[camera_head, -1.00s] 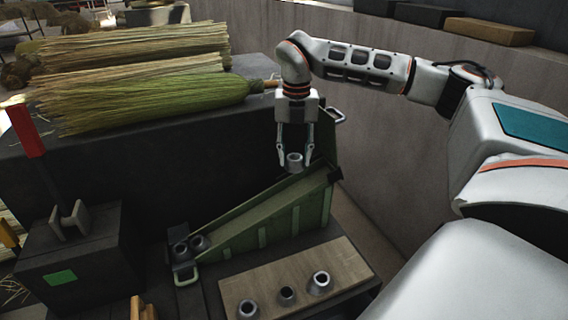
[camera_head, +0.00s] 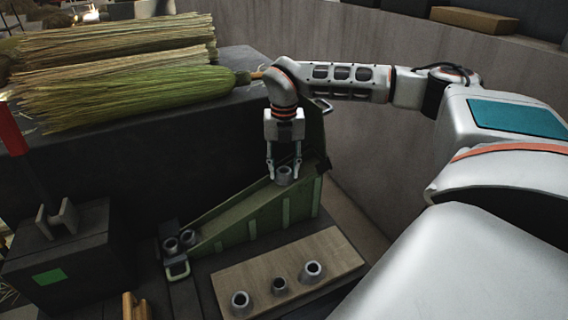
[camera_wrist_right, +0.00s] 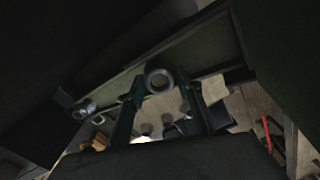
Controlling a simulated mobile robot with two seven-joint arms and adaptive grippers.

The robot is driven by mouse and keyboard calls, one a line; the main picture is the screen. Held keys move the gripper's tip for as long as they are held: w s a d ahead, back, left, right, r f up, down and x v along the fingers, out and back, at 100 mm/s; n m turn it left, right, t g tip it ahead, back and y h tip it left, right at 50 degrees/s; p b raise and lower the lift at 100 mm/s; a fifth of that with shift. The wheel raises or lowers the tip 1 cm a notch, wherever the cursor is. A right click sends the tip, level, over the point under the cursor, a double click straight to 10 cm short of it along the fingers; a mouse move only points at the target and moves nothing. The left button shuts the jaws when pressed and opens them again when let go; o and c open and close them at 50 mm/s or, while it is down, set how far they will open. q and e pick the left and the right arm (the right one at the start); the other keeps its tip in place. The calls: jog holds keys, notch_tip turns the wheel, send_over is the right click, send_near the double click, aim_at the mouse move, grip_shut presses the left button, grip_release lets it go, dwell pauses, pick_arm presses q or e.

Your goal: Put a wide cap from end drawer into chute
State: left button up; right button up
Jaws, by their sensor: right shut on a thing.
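My right gripper (camera_head: 284,176) points down at the high end of the green sloped chute (camera_head: 243,213). It is shut on a grey ring-shaped cap (camera_head: 284,173), held at or just above the chute's top; contact is hard to tell. The cap (camera_wrist_right: 159,78) also shows between the fingers in the right wrist view. Three more caps stand on a wooden board (camera_head: 328,262): a left one (camera_head: 240,301), a smaller middle one (camera_head: 279,285) and a right one (camera_head: 312,270). My left gripper is out of view.
Several straw broom heads (camera_head: 130,100) lie on the dark bench at the back left. A dark block (camera_head: 70,265) with a green patch and a bracket stands at the left, near a red upright piece (camera_head: 12,128). A curved grey wall (camera_head: 350,150) runs behind the chute.

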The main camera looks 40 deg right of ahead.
jog(key=shift+f, duration=0.1)
jog(key=o, duration=0.9)
jog(key=shift+c, duration=0.2)
notch_tip(320, 180, up, 8)
dwell(0.5)
dwell(1.3)
